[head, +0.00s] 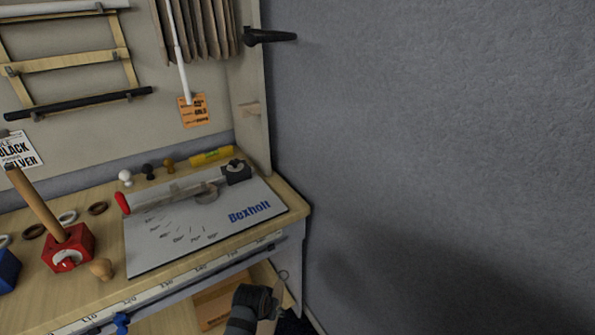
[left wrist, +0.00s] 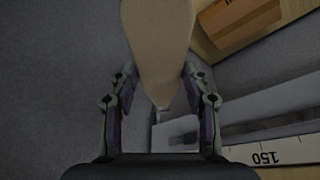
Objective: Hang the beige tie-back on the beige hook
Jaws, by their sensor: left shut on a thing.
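The beige tie-back (left wrist: 158,40) is held between the two fingers of my left gripper (left wrist: 160,88) in the left wrist view, its narrow end toward the palm. In the head view my left gripper (head: 266,298) is at the bottom, in front of the table's right corner; the tie-back (head: 278,296) shows beside it, with a small ring on its upper end. A small beige peg (head: 250,110) sticks out from the upright side panel above the table and looks like the beige hook. The gripper is well below it and apart from it. My right gripper is not in view.
A dark bracket (head: 268,37) sticks out at the top of the panel. A Boxholt cutting board (head: 200,228) with a red-ended bar lies on the table, with a red block (head: 70,248) to its left. The grey wall (head: 440,130) fills the right; the space before it is clear.

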